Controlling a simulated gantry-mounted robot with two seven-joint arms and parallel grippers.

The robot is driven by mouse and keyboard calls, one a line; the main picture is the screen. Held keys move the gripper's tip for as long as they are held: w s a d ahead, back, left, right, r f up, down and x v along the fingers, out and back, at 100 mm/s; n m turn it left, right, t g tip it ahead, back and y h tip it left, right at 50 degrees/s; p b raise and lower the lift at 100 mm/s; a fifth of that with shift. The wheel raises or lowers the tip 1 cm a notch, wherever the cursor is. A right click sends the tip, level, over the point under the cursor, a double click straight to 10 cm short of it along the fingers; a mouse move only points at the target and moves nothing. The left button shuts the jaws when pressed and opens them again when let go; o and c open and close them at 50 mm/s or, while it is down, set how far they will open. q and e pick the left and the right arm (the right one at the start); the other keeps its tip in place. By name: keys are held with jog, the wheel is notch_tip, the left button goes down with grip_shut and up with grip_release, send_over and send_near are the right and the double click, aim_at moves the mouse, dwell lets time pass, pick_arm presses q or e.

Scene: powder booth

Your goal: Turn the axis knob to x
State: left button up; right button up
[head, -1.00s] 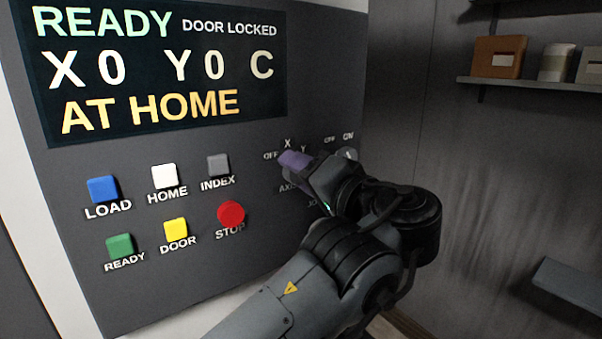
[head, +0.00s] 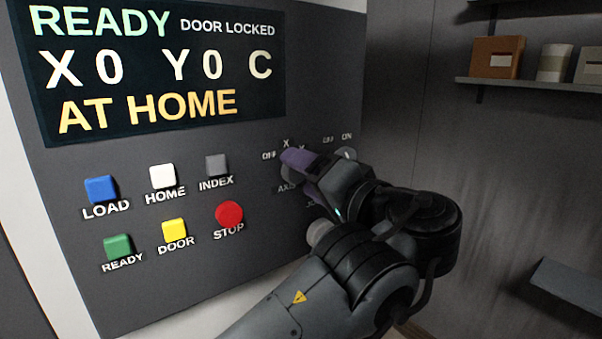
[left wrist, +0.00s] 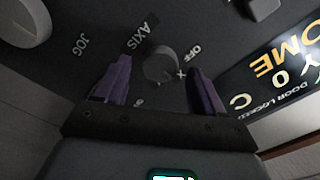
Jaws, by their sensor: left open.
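The axis knob (left wrist: 160,66) is a dark grey round knob on the panel, with AXIS, OFF and X printed around it. In the left wrist view, the picture is turned and another mark is partly cut off by my gripper. I cannot tell for sure which mark the knob points at. My left gripper (left wrist: 160,88) is open, with one purple finger to each side of the knob; I cannot tell if they touch it. In the head view my left gripper (head: 301,170) is at the panel and partly hides the knob (head: 287,173). My right gripper is not in view.
The display (head: 165,75) reads READY, DOOR LOCKED, X0 Y0 C, AT HOME. Several buttons, including the red STOP (head: 229,214), lie left of my gripper. The jog knob (left wrist: 24,22) and an OFF/ON switch (head: 346,153) are close by. A shelf (head: 530,84) hangs at right.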

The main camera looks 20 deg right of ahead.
pick_arm(q)
jog(key=v, duration=0.9)
